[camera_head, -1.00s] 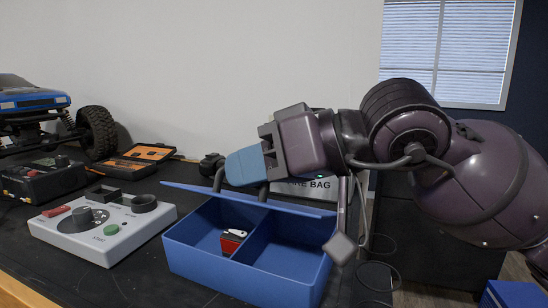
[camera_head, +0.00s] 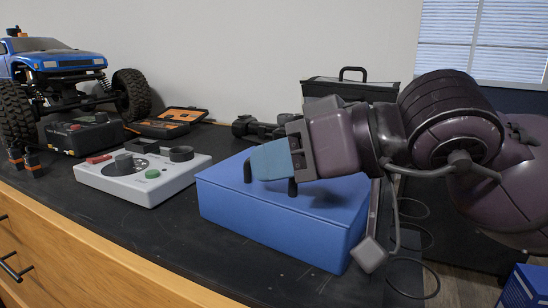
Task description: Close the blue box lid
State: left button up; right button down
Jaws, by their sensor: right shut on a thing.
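The blue box (camera_head: 270,232) stands on the dark bench top in the middle of the head view. Its lid (camera_head: 325,198) lies flat over the top and hides the inside; no gap shows along the front edge. My right gripper (camera_head: 270,187) reaches in from the right over the lid. My left gripper is not in view.
A grey control panel (camera_head: 145,182) with knobs sits left of the box. Behind it are a black device (camera_head: 85,135), an orange-and-black case (camera_head: 168,122) and a blue crawler truck (camera_head: 60,65). A black toolbox (camera_head: 350,92) stands behind. The bench front is clear.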

jog(key=shift+f, duration=0.25)
jog(key=c, duration=1.2)
grip_release()
jog(key=shift+d+r, duration=0.1)
jog(key=shift+d, duration=0.05)
jog(key=v, duration=1)
jog(key=shift+s+d+r, duration=0.2)
jog(key=shift+r, duration=0.05)
